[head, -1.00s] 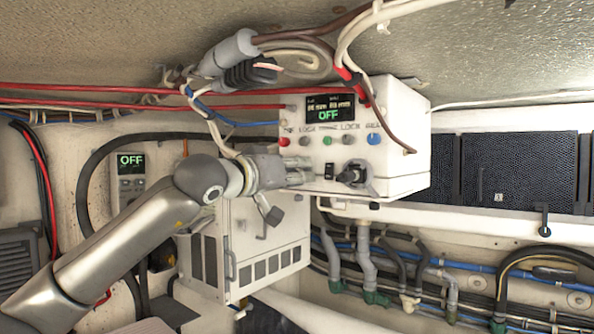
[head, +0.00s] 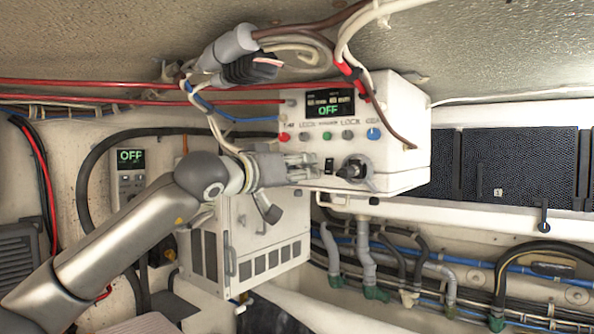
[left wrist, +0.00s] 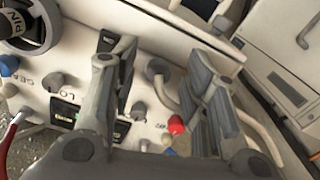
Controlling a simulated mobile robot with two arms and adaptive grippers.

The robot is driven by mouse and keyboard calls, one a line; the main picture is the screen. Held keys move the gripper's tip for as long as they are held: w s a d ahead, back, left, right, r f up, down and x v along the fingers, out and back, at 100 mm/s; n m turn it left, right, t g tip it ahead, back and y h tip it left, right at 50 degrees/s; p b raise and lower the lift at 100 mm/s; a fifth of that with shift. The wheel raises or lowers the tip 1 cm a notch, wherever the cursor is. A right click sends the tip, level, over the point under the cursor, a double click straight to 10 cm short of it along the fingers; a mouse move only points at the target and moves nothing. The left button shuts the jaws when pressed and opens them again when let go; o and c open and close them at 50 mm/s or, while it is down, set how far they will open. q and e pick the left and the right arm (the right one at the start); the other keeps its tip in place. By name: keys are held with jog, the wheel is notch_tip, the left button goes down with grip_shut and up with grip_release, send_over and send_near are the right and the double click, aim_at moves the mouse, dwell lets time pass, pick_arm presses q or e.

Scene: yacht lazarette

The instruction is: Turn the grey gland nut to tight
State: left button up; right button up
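A grey round fitting (left wrist: 158,68), which looks like the gland nut, sits on the white control box (head: 408,120) with a pale grey cable curving away from it. It shows between the two fingers of my left gripper (left wrist: 166,72) in the left wrist view. I cannot tell whether the fingers touch it. In the head view my left gripper (head: 303,168) reaches the lower left of the box front, and the fitting is hidden behind it. The fingers are apart, with no grip visible. My right gripper is not in view.
The box front carries an OFF display (head: 330,104), a red button (head: 284,137), a blue knob (head: 374,134) and a black rotary handle (head: 354,170). Cables hang above and left of my gripper. A vented white cabinet (head: 265,240) stands below.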

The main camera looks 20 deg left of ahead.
pick_arm(q)
jog(key=shift+r, duration=0.15)
jog(key=shift+s+a, duration=0.1)
jog(key=shift+s, duration=0.15)
jog(key=v, duration=1.1)
jog(key=shift+s, duration=0.25)
